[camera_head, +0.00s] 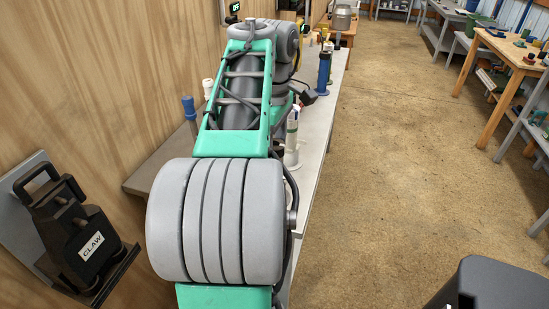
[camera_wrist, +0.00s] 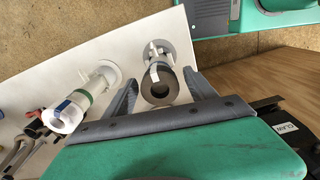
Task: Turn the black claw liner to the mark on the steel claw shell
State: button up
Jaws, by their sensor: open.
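In the wrist view, a grey cylindrical claw shell (camera_wrist: 153,73) stands on the pale bench, with a white strip on its side. How the liner sits against a mark cannot be made out. In the head view my arm hides this shell.
In the head view, a blue cylinder (camera_head: 323,70) stands farther back on the bench (camera_head: 317,125). A black CLAW unit (camera_head: 88,243) hangs left.

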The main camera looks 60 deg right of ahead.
jog(key=shift+r+p, duration=1.9)
jog(key=shift+r, duration=0.15)
jog(key=shift+s+f, duration=0.1)
